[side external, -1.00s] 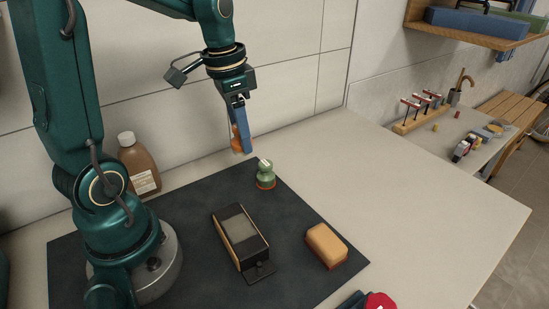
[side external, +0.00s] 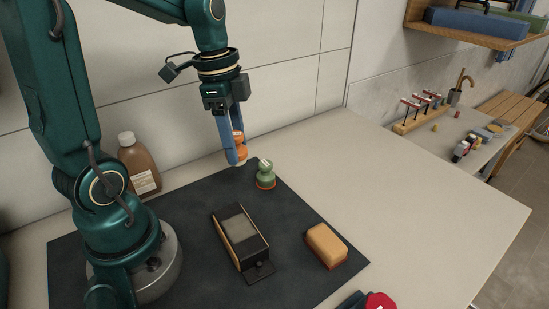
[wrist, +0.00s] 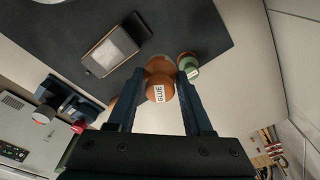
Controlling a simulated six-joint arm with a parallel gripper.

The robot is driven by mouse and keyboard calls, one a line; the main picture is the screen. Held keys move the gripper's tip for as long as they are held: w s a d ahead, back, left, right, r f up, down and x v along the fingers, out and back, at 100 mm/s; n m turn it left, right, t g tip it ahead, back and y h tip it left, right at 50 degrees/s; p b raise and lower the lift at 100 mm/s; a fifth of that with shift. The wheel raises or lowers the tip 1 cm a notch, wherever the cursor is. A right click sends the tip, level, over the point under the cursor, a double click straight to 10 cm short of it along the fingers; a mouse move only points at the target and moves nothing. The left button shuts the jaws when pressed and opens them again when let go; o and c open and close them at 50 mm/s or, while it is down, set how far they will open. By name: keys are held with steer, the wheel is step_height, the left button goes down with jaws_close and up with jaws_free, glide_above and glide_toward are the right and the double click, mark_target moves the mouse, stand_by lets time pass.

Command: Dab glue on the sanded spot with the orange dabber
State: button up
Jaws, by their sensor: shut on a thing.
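My gripper (side external: 236,152) is shut on the orange dabber (side external: 240,143) and holds it upright above the back of the dark mat. In the wrist view the dabber (wrist: 160,90) sits between my two fingers, its knob labelled GLUE. The dabber is apart from this patch. Its lower tip is partly hidden by a finger.
A green dabber-like piece (side external: 265,174) stands close to the right of my gripper. A yellow-orange sponge block (side external: 326,245) lies at the mat's right. A brown bottle (side external: 139,163) stands by the wall. The counter (side external: 420,205) right of the mat (side external: 190,205) is mostly clear.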

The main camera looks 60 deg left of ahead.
steer(key=s+d+r+m+g, duration=0.1)
steer(key=s+d+m, duration=0.4)
steer(key=m, duration=0.6)
steer(key=shift+d+f, duration=0.15)
steer(key=shift+f, duration=1.65)
steer(key=shift+d+f, duration=0.1)
steer(key=shift+f, duration=1.7)
steer(key=shift+d+f, duration=0.15)
steer(key=shift+f, duration=0.1)
steer(key=shift+d, duration=0.85)
jaws_close()
steer(key=shift+s+d+f, duration=0.1)
steer(key=shift+s+d, duration=0.05)
steer(key=shift+d, duration=1.05)
steer(key=shift+s+d, duration=0.1)
steer(key=shift+d, duration=1.05)
steer(key=shift+w+a, duration=0.15)
steer(key=shift+a, duration=1.6)
steer(key=shift+w+a, duration=0.15)
steer(key=shift+a, duration=1.55)
step_height(320, 180, up, 8)
steer(key=shift+d, duration=0.1)
